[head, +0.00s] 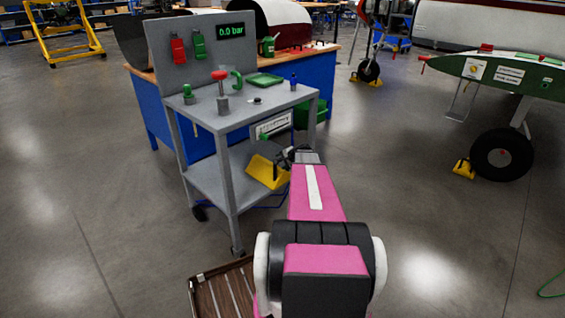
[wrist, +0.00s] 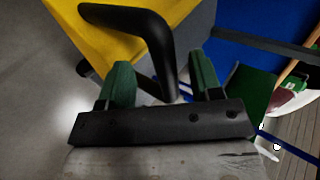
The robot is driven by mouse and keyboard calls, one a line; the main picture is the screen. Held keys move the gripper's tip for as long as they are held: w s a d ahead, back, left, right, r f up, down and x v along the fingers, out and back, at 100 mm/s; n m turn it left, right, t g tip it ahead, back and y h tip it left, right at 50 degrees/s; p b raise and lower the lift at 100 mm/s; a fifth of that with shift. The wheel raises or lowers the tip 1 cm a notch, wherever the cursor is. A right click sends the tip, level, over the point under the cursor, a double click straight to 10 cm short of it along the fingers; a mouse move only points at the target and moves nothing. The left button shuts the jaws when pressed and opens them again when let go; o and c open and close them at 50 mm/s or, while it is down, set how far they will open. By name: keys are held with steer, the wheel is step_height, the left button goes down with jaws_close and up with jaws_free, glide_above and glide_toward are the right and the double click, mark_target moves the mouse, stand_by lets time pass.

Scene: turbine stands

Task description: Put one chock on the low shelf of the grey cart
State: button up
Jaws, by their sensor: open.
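The grey cart (head: 225,118) stands ahead, left of centre in the head view. A yellow chock (head: 262,173) with a black handle sits at the right side of its low shelf (head: 212,180). My gripper (head: 286,157) is beside the chock, its fingers partly hidden in the head view. In the wrist view the yellow chock (wrist: 98,28) and its black handle (wrist: 135,20) fill the upper left. My open gripper (wrist: 160,75) has its green fingers apart, with the handle's lower end between them. I cannot tell whether they touch it.
Another yellow chock (head: 463,168) lies by a black wheel (head: 502,155) at the right. A blue workbench (head: 150,108) stands behind the cart. Valves and a green tray (head: 264,79) are on the cart's top. A brown slatted deck (head: 222,292) is at the bottom.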

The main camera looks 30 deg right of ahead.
steer(key=v, duration=0.6)
steer(key=shift+s+r, duration=0.25)
steer(key=shift+s, duration=0.05)
steer(key=shift+d, duration=0.1)
stand_by(0.5)
steer(key=s+a+f+n+g, duration=0.1)
steer(key=s+a+n+g, duration=0.25)
steer(key=a, duration=0.65)
steer(key=s+a+f+n+g, duration=0.1)
steer(key=s+a+n+g, duration=0.2)
steer(key=a, duration=0.7)
steer(key=s+a+n+g+h, duration=0.3)
steer(key=s+a+n, duration=0.4)
steer(key=s+a, duration=0.4)
steer(key=shift+s+a+r, duration=0.4)
steer(key=shift+a+r, duration=0.05)
steer(key=shift+a, duration=0.4)
steer(key=shift+n, duration=0.25)
steer(key=shift+c, duration=0.2)
